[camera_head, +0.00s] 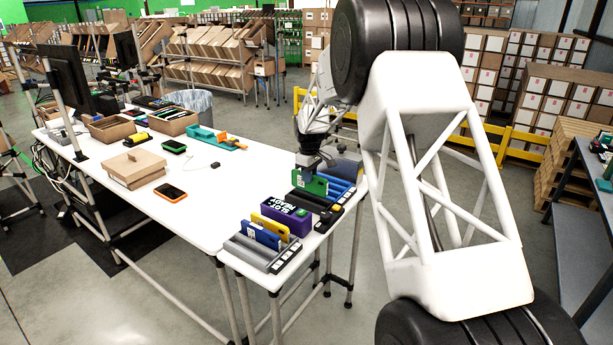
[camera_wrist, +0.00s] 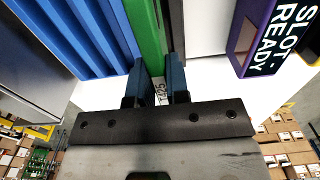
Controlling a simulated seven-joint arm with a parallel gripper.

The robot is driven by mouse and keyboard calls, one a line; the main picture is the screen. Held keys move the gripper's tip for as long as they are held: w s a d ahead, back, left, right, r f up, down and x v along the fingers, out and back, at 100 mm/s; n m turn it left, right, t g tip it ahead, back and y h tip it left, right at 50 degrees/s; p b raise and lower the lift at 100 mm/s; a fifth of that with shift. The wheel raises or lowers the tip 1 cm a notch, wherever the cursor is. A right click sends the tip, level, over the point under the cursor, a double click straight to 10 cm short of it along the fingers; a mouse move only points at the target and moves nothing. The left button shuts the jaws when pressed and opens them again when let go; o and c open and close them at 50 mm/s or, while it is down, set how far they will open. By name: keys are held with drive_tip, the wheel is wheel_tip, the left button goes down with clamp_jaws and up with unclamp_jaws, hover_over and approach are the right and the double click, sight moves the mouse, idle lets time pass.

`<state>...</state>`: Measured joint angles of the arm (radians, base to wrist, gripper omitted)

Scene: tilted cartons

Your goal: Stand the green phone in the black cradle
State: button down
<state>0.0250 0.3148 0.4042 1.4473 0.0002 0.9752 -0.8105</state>
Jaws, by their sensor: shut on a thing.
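The green phone (camera_head: 312,184) stands on edge at the black cradle (camera_head: 308,201) on the right-hand table. In the head view its lower edge meets the cradle's outline; I cannot tell whether it is seated. My gripper (camera_head: 309,168) is above the phone, shut on its upper part. In the wrist view, the fingers (camera_wrist: 158,82) point at the green phone (camera_wrist: 147,32), which shows between and beyond their tips. The black cradle cannot be made out in the wrist view.
A blue ridged cradle (camera_head: 342,172) stands just behind, also in the wrist view (camera_wrist: 70,35). A purple box reading "SLOT READY" (camera_head: 279,221) is in front. A grey cradle (camera_head: 244,254) holds blue and yellow phones. An orange phone (camera_head: 170,192) lies on the left table.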

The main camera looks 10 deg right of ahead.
sight(309, 191)
drive_tip(key=shift+f, duration=0.2)
drive_tip(key=shift+f, duration=2.2)
drive_tip(key=shift+f, duration=0.35)
idle(0.5)
drive_tip(key=c, duration=1)
unclamp_jaws()
drive_tip(key=shift+r, duration=3.9)
drive_tip(key=shift+r, duration=0.1)
